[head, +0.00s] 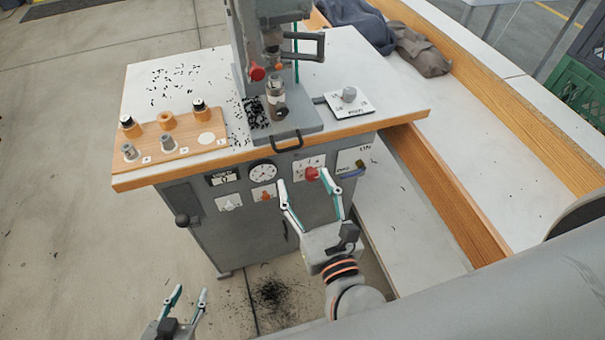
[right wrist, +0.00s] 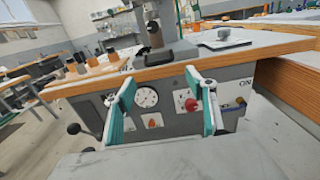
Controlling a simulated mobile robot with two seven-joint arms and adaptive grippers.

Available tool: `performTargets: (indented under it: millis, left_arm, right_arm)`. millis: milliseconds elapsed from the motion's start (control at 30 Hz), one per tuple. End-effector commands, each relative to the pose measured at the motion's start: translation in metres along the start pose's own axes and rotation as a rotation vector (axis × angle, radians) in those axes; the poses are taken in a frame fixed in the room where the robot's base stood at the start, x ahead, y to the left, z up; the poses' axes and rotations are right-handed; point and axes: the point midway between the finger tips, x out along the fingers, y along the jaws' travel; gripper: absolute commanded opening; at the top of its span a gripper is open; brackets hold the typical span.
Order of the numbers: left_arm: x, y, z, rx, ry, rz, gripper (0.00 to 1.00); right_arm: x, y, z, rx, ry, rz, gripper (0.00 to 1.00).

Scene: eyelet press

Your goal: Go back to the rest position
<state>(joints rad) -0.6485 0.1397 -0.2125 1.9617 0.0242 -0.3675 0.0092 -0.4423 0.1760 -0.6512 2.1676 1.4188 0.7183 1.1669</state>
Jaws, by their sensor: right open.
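My right gripper (head: 312,192) is open and empty in front of the cabinet of the eyelet press (head: 274,108), level with its control panel. In the right wrist view its two teal-padded fingers (right wrist: 165,103) stand apart, with a round gauge (right wrist: 146,97) and a red knob (right wrist: 191,104) showing between them. The red knob also shows in the head view (head: 312,174), close to the fingertips there; I cannot tell whether they touch. My left gripper (head: 190,294) is open and empty at the bottom left of the head view, above the floor.
A wooden tray (head: 185,151) with several die pieces lies on the table's left side. Black scraps lie on the tabletop and floor. A black handle (head: 286,143) juts from the front edge. A white chute (head: 440,110) with wooden sides runs along the right. Floor at left is clear.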

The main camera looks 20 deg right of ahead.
Motion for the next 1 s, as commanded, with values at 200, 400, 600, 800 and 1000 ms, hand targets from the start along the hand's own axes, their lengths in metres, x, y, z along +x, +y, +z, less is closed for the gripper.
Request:
performTargets:
  millis: [200,400,600,800,1000]
  left_arm:
    - [0.000,0.000,0.000,-0.001,0.000,0.000,0.37]
    - [0.000,0.000,0.000,-0.001,0.001,0.000,0.37]
    - [0.000,0.000,0.000,0.000,0.001,0.000,0.37]
    - [0.000,0.000,0.000,0.000,0.000,0.000,0.37]
    - [0.000,0.000,0.000,0.000,0.000,0.000,0.37]
  right_arm:
    - [0.000,0.000,0.000,-0.002,0.000,0.000,0.56]
    - [0.000,-0.001,0.005,-0.230,-0.056,0.022,0.56]
    - [-0.004,0.010,-0.005,-0.929,-0.182,0.100,0.56]
    - [-0.017,0.019,-0.061,-1.707,-0.267,0.241,0.56]
    - [-0.040,-0.005,-0.151,-2.460,-0.322,0.494,0.56]
